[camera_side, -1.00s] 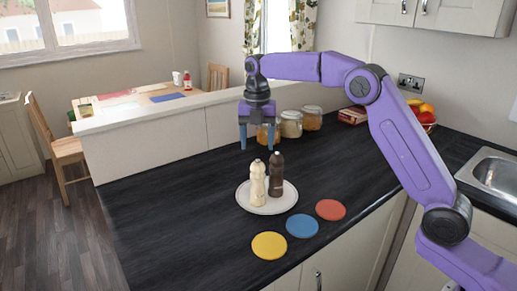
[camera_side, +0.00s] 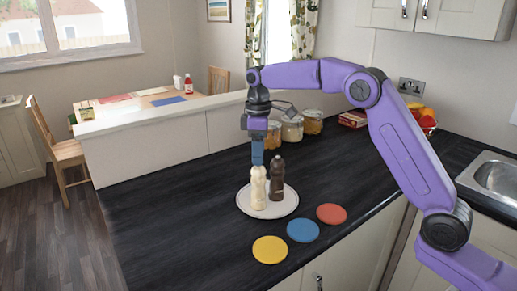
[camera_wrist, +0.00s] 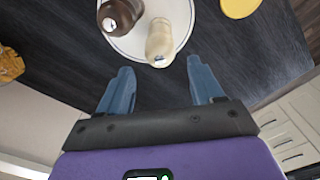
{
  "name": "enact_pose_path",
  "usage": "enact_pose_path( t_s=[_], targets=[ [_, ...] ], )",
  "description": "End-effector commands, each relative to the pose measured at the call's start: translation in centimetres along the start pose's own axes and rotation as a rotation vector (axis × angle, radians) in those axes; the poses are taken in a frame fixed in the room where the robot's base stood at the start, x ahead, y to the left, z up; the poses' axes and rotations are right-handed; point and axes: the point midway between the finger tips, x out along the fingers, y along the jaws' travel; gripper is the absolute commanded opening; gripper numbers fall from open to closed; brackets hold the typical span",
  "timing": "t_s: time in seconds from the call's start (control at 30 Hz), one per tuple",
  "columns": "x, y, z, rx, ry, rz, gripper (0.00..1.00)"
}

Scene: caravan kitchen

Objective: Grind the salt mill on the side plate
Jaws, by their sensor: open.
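A white side plate (camera_side: 288,204) holds two upright mills. The cream mill (camera_side: 258,188), which I take as the salt mill, stands at the left of the pair. The dark brown mill (camera_side: 277,178) stands close beside it on the right. My gripper (camera_side: 257,162) points down just above and behind the cream mill, its fingers overlapping in the side view. In the wrist view my gripper (camera_wrist: 162,80) is open and empty. There the cream mill (camera_wrist: 160,40) lies ahead of the gap between the fingers, and the brown mill (camera_wrist: 120,15) is to its left.
Yellow (camera_side: 270,250), blue (camera_side: 303,228) and red (camera_side: 331,214) discs lie on the dark worktop in front of the plate. Lidded jars (camera_side: 292,129) stand behind, with a fruit bowl (camera_side: 424,121) and sink (camera_side: 492,180) at right. The worktop left of the plate is clear.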

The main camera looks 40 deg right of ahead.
Motion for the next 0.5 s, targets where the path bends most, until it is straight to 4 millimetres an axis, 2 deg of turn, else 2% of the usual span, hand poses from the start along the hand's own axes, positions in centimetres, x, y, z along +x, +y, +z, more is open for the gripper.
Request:
enact_pose_path(
  t_s=[0.5],
  targets=[
    [4.9,0.0,0.0,0.000,-0.001,-0.001,0.66]
  ],
)
